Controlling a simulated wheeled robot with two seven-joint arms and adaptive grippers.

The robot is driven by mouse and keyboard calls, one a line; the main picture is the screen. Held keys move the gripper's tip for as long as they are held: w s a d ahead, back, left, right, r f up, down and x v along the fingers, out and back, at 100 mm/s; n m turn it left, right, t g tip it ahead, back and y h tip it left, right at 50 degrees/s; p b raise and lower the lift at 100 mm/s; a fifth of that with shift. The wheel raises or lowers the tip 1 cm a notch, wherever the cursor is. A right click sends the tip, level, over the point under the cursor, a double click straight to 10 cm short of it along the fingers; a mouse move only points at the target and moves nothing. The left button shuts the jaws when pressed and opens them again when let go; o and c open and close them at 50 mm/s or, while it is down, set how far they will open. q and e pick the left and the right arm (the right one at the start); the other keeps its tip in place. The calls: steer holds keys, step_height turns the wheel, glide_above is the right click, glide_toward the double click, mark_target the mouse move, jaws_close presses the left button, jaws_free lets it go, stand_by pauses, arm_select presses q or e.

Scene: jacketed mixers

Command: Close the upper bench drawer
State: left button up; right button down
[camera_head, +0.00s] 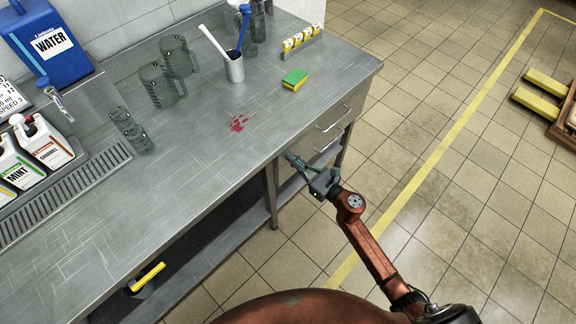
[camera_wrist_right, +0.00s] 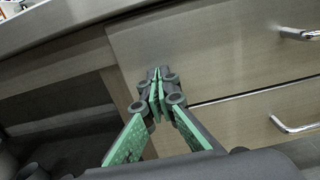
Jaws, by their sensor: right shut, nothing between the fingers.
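The upper bench drawer (camera_head: 314,132) is at the right end of the steel bench, with a bar handle on its front. In the right wrist view the drawer front (camera_wrist_right: 215,50) fills the upper right, its handle (camera_wrist_right: 298,33) at the right edge. It looks about flush with the bench; I cannot tell whether a small gap remains. My right gripper (camera_head: 291,158) is shut and empty. In the wrist view its fingertips (camera_wrist_right: 157,76) overlap the left part of the upper drawer front, away from the handle; contact cannot be told. My left gripper is not in view.
A lower drawer handle (camera_wrist_right: 292,124) shows under the upper drawer. The bench top (camera_head: 210,155) holds a sponge (camera_head: 294,79), a steel cup (camera_head: 234,68) with utensils, jugs and bottles, and a red stain (camera_head: 239,123).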

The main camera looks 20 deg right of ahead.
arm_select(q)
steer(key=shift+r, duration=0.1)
arm_select(e)
steer(key=shift+w+a, duration=0.1)
steer(key=shift+w, duration=0.15)
steer(key=shift+r, duration=0.1)
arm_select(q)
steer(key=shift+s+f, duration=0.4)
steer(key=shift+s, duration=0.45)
arm_select(e)
steer(key=v, duration=1.4)
steer(key=shift+s, duration=0.1)
